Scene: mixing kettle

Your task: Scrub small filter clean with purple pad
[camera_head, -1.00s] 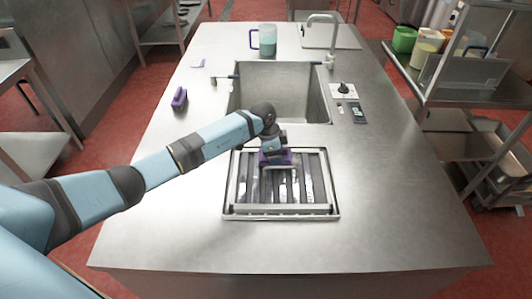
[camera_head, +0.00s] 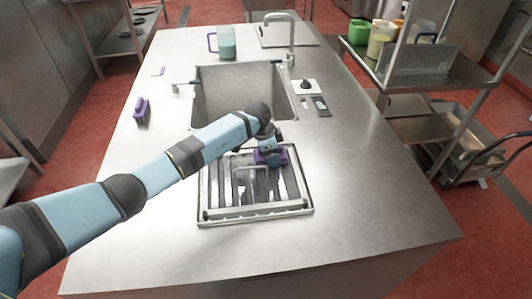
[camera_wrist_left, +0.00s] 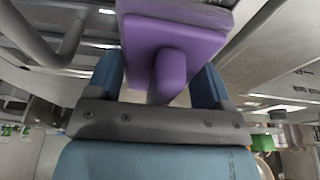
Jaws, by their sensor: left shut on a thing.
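The filter (camera_head: 210,215), a metal frame with dark slats and a wire handle, lies flat on the steel counter in front of the sink. My left gripper (camera_head: 268,150) is over its far right part, shut on a purple pad (camera_head: 262,158). The pad is at the filter's slats; exact contact is hard to tell. In the left wrist view the pad (camera_wrist_left: 190,40) has its knob between the two blue fingers (camera_wrist_left: 160,85). A second purple pad (camera_head: 141,108) stands on the counter left of the sink. My right gripper is not in view.
A sink (camera_head: 240,95) with a faucet (camera_head: 290,35) is behind the filter. A jug of green liquid (camera_head: 227,45) stands at the back. A small white-and-black control (camera_head: 305,87) is right of the sink. The front and right counter are clear.

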